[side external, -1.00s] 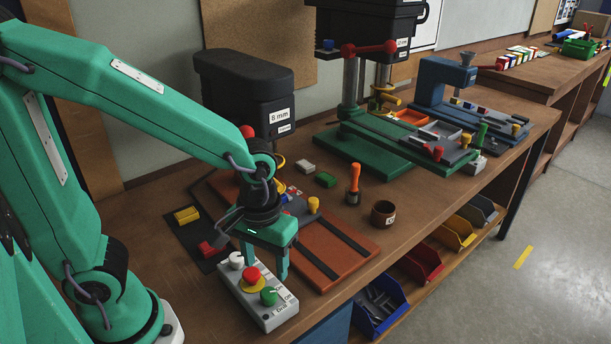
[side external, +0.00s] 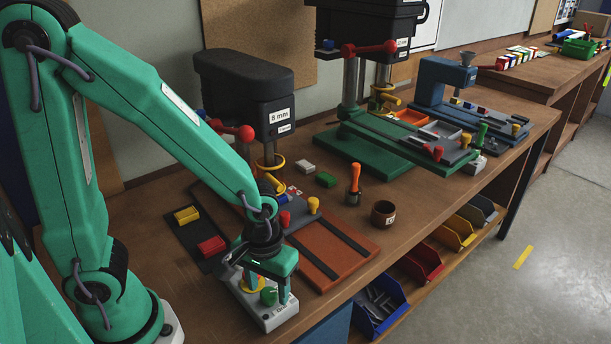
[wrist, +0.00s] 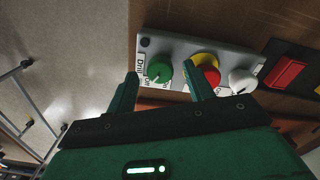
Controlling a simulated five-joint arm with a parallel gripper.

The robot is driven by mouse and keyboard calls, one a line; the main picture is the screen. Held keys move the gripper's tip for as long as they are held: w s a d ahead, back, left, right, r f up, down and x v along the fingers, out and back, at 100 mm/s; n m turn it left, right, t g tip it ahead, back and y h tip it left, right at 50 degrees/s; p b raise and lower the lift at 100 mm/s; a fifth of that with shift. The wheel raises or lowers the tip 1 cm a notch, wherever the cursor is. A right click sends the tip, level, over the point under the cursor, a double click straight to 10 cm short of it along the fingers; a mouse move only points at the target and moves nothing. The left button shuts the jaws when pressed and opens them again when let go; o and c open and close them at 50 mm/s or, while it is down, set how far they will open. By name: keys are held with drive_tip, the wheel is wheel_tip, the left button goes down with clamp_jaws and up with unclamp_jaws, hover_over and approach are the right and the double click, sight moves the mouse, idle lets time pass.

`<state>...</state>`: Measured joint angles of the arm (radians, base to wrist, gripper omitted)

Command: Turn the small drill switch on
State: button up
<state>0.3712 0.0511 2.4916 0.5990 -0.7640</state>
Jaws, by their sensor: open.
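A grey control box (side external: 283,318) sits at the front of the bench. It carries a green knob (wrist: 159,71) with a pale pointer mark, a red button on a yellow base (wrist: 208,66), and a white knob (wrist: 242,81). Labels beside the green knob read "Drill" and "On", partly cut off or hidden. My gripper (wrist: 160,69) is open, with one finger on each side of the green knob; I cannot tell if they touch it.
An orange-red drill base plate (side external: 345,250) lies just behind the box, under the small drill with its black head (side external: 245,85). A red block (side external: 211,245) and yellow block (side external: 187,215) lie on a dark mat to the left. A brown cup (side external: 383,213) stands right.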

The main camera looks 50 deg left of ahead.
drive_tip(key=shift+f, duration=0.4)
drive_tip(key=c, duration=1)
drive_tip(key=shift+o, duration=0.2)
drive_tip(key=shift+n, duration=0.3)
drive_tip(key=n, duration=1.1)
drive_tip(key=shift+n, duration=0.3)
